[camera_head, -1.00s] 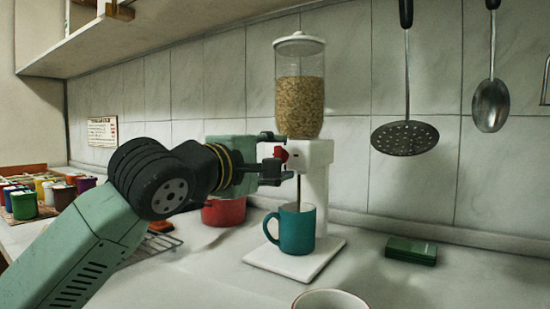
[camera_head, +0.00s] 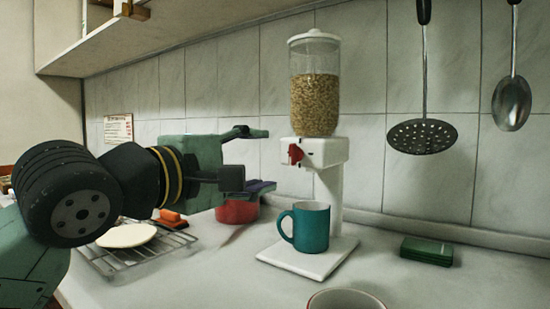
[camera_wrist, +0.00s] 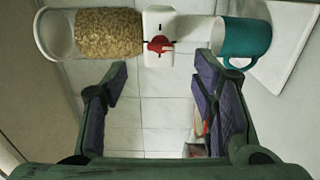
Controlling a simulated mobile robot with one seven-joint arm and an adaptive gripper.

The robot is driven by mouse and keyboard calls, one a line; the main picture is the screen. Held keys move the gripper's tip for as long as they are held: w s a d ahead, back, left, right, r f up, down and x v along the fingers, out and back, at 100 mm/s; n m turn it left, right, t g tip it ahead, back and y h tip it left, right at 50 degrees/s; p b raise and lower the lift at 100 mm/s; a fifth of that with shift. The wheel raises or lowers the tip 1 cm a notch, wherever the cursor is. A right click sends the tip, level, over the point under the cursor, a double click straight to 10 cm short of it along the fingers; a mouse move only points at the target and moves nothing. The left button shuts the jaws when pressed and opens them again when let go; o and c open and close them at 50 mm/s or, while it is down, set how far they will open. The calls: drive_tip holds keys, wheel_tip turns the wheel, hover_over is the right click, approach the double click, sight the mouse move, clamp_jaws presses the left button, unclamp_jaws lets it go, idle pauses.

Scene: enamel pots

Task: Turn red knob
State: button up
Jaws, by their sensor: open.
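The red knob (camera_head: 295,153) sits on the front of the white dispenser head (camera_head: 323,151), below a clear hopper (camera_head: 316,88) of grain-like food. It also shows near the top middle of the wrist view (camera_wrist: 160,44). A teal mug (camera_head: 308,227) stands upright on the dispenser's white base (camera_head: 302,262), below the head. My gripper (camera_head: 256,156) is open and empty, to the left of the knob and apart from it. In the wrist view its two fingers (camera_wrist: 160,80) are spread wide, with the knob beyond them.
A red pot (camera_head: 237,211) and a wire rack (camera_head: 120,262) with a pale plate stand behind and below my arm. A green box (camera_head: 427,250) lies to the right. A slotted ladle (camera_head: 422,136) and a spoon (camera_head: 511,103) hang on the tiled wall.

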drive_tip(key=shift+v, duration=1.2)
